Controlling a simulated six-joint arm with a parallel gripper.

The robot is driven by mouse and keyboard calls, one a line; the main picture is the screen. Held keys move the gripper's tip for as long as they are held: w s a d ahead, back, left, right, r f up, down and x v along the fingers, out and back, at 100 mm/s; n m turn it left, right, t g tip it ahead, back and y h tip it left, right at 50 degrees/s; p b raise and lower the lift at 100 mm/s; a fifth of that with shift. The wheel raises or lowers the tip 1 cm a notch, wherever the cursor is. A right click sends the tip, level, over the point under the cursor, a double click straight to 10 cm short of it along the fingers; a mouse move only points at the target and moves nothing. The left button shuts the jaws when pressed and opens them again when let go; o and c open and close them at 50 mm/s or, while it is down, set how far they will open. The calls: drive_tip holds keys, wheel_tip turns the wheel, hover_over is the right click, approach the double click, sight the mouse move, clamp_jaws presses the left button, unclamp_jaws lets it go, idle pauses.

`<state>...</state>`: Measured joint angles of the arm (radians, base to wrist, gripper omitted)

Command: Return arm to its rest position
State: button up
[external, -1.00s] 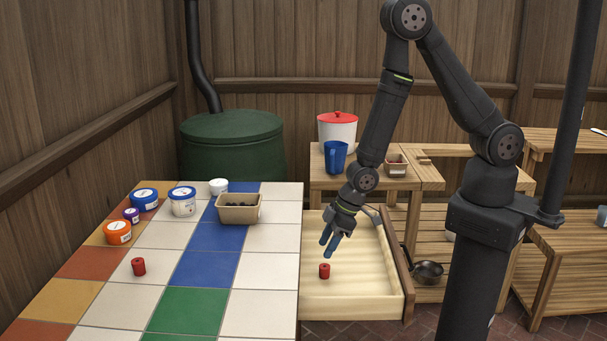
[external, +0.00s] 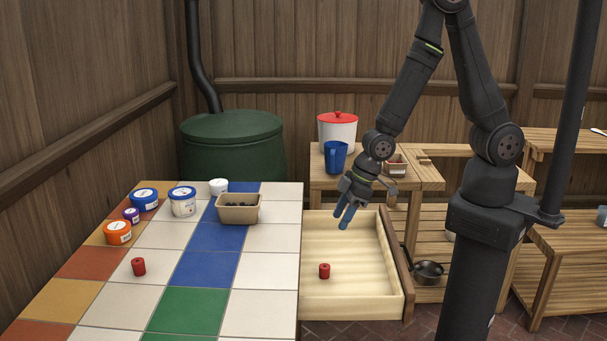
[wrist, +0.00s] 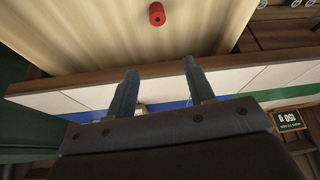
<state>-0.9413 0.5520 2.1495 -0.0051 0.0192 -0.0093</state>
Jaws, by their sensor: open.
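My gripper (external: 345,217) is open and empty, above the back part of the open drawer. In the wrist view my gripper (wrist: 161,90) shows its two blue-grey fingers apart with nothing between them. A small red cylinder (external: 324,271) stands in the drawer (external: 350,307), below and clear of the fingers. The same red cylinder (wrist: 157,14) shows at the top of the wrist view. Another red cylinder (external: 138,266) stands on the tiled table.
The tiled table (external: 265,270) holds several tubs at its back left and a tan box (external: 239,208) with dark contents. A blue jug (external: 335,157) and a red-lidded white pot (external: 337,133) stand on the wooden bench behind. A dark pan (external: 428,271) sits right of the drawer.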

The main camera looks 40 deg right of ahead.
drive_tip(key=shift+x, duration=5.85)
wheel_tip(320, 180, up, 8)
drive_tip(key=shift+s+d, duration=0.1)
